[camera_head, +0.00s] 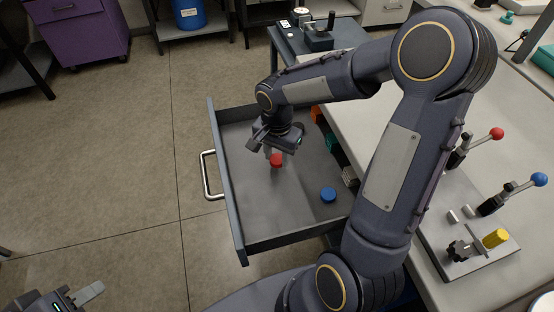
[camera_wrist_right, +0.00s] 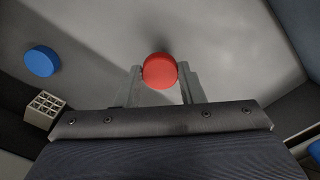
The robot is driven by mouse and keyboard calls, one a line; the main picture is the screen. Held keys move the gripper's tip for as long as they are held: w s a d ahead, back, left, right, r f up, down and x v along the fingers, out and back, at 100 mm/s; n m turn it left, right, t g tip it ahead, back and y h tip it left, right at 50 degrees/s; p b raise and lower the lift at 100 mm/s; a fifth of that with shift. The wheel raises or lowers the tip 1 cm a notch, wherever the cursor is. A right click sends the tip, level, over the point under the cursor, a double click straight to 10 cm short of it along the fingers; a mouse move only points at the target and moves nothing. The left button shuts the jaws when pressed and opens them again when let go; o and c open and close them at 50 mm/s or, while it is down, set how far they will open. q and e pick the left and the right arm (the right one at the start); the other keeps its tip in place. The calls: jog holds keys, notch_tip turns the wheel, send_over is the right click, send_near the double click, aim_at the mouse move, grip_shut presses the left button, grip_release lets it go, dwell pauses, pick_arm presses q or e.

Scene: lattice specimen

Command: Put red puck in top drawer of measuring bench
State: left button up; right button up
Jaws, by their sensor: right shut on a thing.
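The red puck (camera_head: 276,160) is between the fingers of my right gripper (camera_head: 274,158), over the open top drawer (camera_head: 250,236) of the measuring bench (camera_head: 350,88). In the right wrist view the red puck (camera_wrist_right: 160,71) sits between the two fingertips of my right gripper (camera_wrist_right: 160,84), which is shut on it. The puck appears inside the drawer's walls; I cannot tell whether it touches the floor of the drawer. My left gripper (camera_head: 80,298) is at the bottom left, partly cut off, away from the drawer; its finger opening is unclear.
A blue puck (camera_head: 328,194) and a grey lattice cube (camera_head: 350,177) lie in the drawer, with green and orange blocks (camera_head: 316,114) along its bench side. The drawer handle (camera_head: 211,175) faces left. A fixture plate with levers (camera_head: 466,222) stands on the bench.

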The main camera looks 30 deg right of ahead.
notch_tip(320, 180, down, 2)
jog(key=shift+f, duration=0.15)
jog(key=shift+f+b, duration=0.2)
jog(key=shift+b, duration=0.1)
jog(key=o, duration=1)
jog(key=shift+r, duration=0.1)
